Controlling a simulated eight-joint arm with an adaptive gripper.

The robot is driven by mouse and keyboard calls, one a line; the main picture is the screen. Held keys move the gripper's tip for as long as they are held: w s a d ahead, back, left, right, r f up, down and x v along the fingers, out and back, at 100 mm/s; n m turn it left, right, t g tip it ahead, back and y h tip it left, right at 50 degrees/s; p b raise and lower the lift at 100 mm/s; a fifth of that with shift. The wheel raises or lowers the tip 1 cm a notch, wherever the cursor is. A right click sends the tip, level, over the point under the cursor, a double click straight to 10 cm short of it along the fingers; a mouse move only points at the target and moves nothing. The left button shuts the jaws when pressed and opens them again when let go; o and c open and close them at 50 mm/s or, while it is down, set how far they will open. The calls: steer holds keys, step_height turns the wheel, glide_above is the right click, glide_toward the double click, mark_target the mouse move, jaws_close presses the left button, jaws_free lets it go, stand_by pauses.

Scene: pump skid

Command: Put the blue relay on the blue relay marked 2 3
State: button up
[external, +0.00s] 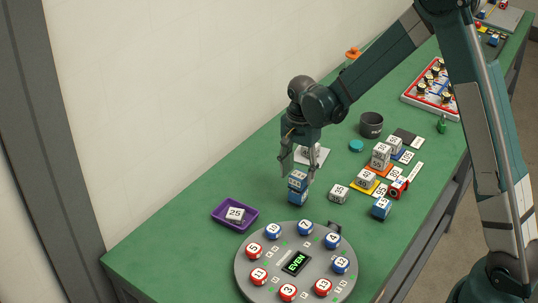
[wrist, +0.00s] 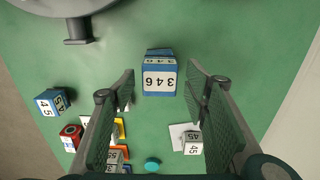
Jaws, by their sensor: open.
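Two blue relays stand stacked on the green bench below my gripper. The upper blue relay (external: 298,179) has a pale label on top, which looks like 3 4 6 in the wrist view (wrist: 159,82). The lower blue relay (external: 297,196) is mostly covered and its mark is unclear; the stack looks slightly uneven. My gripper (external: 300,170) is open and empty, pointing down, with its fingers either side of the upper relay in the picture; I cannot see contact. Another blue relay (external: 381,208) stands apart to the right, seemingly marked 4 5 in the wrist view (wrist: 48,104).
A round grey dial (external: 261,270) with red and blue numbered pieces stands in front. A purple tray (external: 217,212) holds a block marked 25. A grey relay (external: 338,193), coloured pads with blocks, and a dark cup (external: 371,125) are to the right.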

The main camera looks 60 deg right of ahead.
mark_target(299, 175)
step_height(299, 175, up, 9)
steer(key=shift+r, duration=0.2)
stand_by(0.4)
stand_by(0.6)
steer(key=s+a+r+n+t, duration=0.2)
steer(key=s+a+r+n, duration=0.2)
steer(key=s+a+r, duration=0.3)
steer(key=s+a+r+n+t, duration=0.1)
steer(key=s+a+r+n, duration=0.35)
steer(key=r, duration=0.45)
steer(key=s+a+r+n+t, duration=0.2)
steer(key=s+a+n, duration=0.2)
steer(key=s, duration=0.5)
steer(key=s+a+r+n+t, duration=0.1)
steer(key=s+a+n, duration=0.4)
steer(key=s, duration=0.5)
steer(key=shift+a+r+t, duration=0.35)
steer(key=shift+a+t, duration=0.25)
steer(key=shift+a, duration=0.6)
steer(key=shift+s+n, duration=0.1)
steer(key=shift+n, duration=0.15)
